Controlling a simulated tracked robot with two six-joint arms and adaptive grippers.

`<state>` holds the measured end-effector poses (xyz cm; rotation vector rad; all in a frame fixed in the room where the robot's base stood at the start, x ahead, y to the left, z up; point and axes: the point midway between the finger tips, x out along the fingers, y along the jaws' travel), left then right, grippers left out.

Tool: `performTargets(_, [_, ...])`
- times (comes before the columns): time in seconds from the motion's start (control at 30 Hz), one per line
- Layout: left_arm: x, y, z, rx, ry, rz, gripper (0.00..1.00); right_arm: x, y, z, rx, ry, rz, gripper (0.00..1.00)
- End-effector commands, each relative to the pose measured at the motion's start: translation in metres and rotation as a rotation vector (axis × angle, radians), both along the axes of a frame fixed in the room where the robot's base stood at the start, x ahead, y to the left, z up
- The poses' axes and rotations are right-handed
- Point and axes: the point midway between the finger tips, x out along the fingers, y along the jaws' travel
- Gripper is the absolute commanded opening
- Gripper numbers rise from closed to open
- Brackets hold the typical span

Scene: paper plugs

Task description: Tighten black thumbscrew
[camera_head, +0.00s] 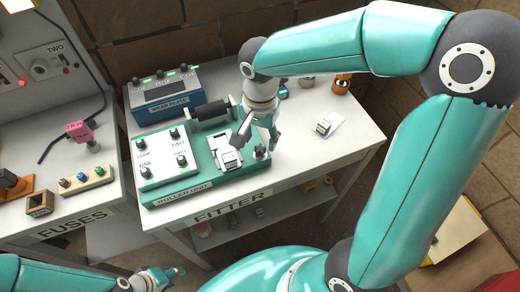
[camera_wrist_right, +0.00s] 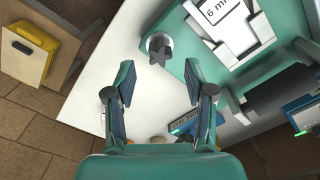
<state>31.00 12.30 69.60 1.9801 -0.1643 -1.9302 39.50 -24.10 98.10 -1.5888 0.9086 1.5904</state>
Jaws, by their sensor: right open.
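The star-shaped dark thumbscrew (camera_wrist_right: 160,50) stands at a corner of the teal roller unit (camera_wrist_right: 175,20). It also shows in the head view (camera_head: 261,153), at the right end of the roller unit (camera_head: 205,187). My right gripper (camera_wrist_right: 158,66) is open and empty, with the thumbscrew just beyond its fingertips, roughly midway between them. In the head view my right gripper (camera_head: 257,143) hangs over that end of the unit, and contact cannot be told. My left gripper (camera_head: 172,275) is low at the bottom left, away from the table; its jaw opening is unclear.
A white block (camera_head: 229,157) marked "6 m…" in the wrist view sits beside the thumbscrew. The table's right part (camera_head: 335,160) is mostly clear.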

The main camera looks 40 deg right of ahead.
Motion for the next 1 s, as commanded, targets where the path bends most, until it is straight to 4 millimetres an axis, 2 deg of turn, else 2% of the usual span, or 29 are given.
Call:
performTargets(0.3, [0.0, 0.0, 0.0, 0.0, 0.0, 0.0, 0.4, 0.0, 0.0, -0.001, 0.0, 0.0, 0.002, 0.54])
performTargets(0.43, [0.0, 0.0, 0.001, 0.0, 0.0, 0.0, 0.4, 0.0, 0.0, 0.0, 0.0, 0.0, 0.064, 0.54])
performTargets(1.0, [0.0, 0.0, 0.018, 0.0, 0.0, 0.0, 0.4, 0.0, 0.0, 0.001, 0.001, 0.001, 0.959, 0.54])
